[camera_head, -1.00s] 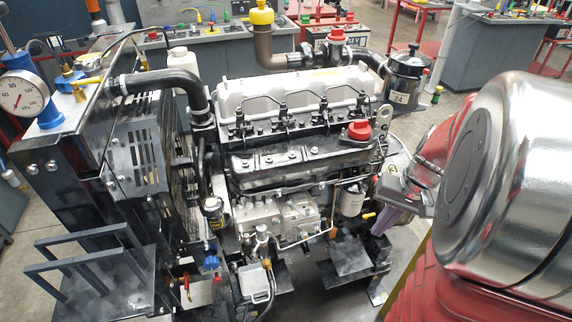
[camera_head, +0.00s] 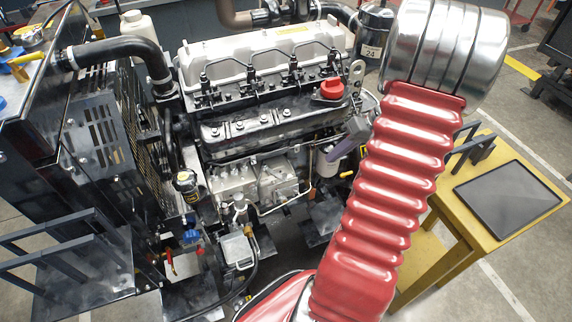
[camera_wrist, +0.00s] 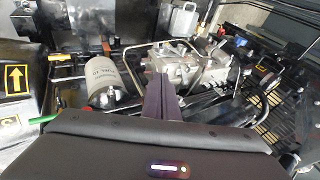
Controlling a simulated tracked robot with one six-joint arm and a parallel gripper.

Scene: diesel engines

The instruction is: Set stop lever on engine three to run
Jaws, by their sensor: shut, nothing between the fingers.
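The engine (camera_head: 245,130) has a pale rocker cover and a metallic injection pump (camera_head: 262,183) low on its near side. The pump (camera_wrist: 190,66) also shows in the wrist view, ahead and slightly right of my fingertips. I cannot tell for sure which small part is the stop lever. My gripper (camera_head: 333,154) has dark purple fingers beside the engine's right end, near the filter. In the wrist view my gripper (camera_wrist: 160,78) is shut and empty, its fingertips appearing in front of the pump.
A radiator unit (camera_head: 75,140) with black frames stands left. A red cap (camera_head: 332,88) tops the engine. A yellow table (camera_head: 455,205) with a dark tablet (camera_head: 506,200) stands right. Pipes and black brackets (camera_head: 318,220) crowd the engine's lower side.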

